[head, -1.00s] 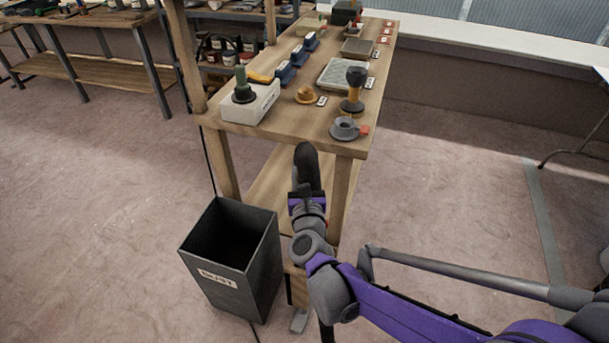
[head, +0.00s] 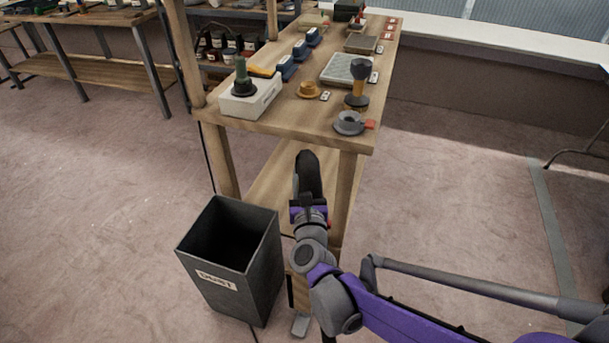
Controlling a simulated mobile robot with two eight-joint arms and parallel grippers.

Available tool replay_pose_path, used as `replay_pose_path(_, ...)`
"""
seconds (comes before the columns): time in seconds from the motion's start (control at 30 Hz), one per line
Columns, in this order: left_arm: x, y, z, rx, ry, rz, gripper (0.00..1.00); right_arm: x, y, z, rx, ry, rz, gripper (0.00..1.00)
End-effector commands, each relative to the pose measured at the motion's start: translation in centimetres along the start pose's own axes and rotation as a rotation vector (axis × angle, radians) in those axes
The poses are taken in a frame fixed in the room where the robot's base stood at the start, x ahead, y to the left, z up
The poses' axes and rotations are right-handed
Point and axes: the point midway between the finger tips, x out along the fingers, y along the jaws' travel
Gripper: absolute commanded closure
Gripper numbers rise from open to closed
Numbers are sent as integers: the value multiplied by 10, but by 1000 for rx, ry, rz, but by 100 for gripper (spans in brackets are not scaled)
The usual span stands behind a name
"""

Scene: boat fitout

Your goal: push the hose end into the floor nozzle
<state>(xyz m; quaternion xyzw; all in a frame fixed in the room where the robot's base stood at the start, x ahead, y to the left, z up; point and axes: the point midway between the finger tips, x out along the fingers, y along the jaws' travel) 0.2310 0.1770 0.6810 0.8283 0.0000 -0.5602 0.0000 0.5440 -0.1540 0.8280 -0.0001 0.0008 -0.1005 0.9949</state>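My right gripper (head: 309,172) is at the end of the purple and grey arm, in front of the near edge of the wooden bench (head: 300,122) and below its top. It is seen from behind. A dark, rounded, elongated shape shows at its tip; I cannot tell whether this is its fingers or a held part. Whether it is open or shut does not show. My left gripper is out of view. I cannot make out a hose end or a floor nozzle for certain in this view.
A dark open bin (head: 232,262) stands on the floor left of my arm. On the bench are a white box (head: 251,98), a grey flanged part (head: 348,123), an orange round part (head: 309,89) and a black-topped fitting (head: 358,84).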

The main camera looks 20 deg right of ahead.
Motion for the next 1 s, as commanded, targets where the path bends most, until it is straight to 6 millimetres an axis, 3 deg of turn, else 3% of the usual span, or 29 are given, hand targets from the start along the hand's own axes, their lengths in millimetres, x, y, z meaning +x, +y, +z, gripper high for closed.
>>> replay_pose_path(0.17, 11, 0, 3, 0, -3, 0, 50, 0, 0, -13, 0, 0, 0, 100)
replay_pose_path(1.0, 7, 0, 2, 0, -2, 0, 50, 0, 0, -11, 0, 0, 0, 100)
